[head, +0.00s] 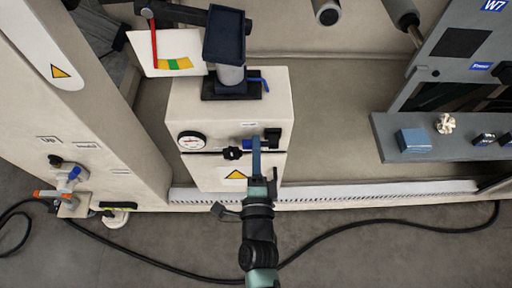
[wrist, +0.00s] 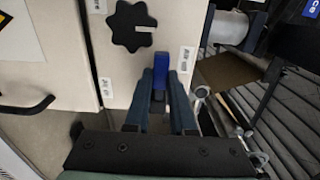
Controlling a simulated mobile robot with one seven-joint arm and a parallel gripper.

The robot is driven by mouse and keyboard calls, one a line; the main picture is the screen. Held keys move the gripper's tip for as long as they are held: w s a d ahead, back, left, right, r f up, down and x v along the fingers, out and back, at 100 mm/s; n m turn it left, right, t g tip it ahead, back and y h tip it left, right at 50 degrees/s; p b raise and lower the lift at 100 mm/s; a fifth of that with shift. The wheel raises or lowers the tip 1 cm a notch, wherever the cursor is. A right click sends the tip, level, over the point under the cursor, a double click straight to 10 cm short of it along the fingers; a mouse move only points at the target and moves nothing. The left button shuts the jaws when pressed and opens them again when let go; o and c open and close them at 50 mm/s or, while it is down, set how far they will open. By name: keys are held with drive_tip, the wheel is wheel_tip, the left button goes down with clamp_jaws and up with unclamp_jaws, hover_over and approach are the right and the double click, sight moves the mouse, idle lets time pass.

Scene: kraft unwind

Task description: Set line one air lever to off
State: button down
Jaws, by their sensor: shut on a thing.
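A blue lever (wrist: 160,72) sits between the two fingers of my gripper (wrist: 161,90) in the wrist view, beside the edge of a pale cabinet. The fingers are closed on it and hide its lower part. In the head view my gripper (head: 256,145) reaches the front of the pale cabinet (head: 190,105), and a bit of the blue lever (head: 247,143) shows at the fingertips. Small labels (wrist: 187,60) stand near the lever, too small to read. Whether this lever is line one's air lever, and its set position, I cannot tell.
The cabinet also carries a gauge (head: 192,141), a black star knob (wrist: 132,27) and a warning triangle (head: 235,174). Another blue handle (head: 265,84) is on top. A black cable (head: 375,224) crosses the floor.

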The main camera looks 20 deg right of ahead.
drive_tip(key=c, duration=0.8)
unclamp_jaws()
drive_tip(key=shift+o, duration=0.2)
drive_tip(key=shift+s, duration=0.1)
drive_tip(key=p+v, duration=0.1)
drive_tip(key=v, duration=1.2)
drive_tip(key=shift+p, duration=0.35)
drive_tip(key=shift+r, duration=0.1)
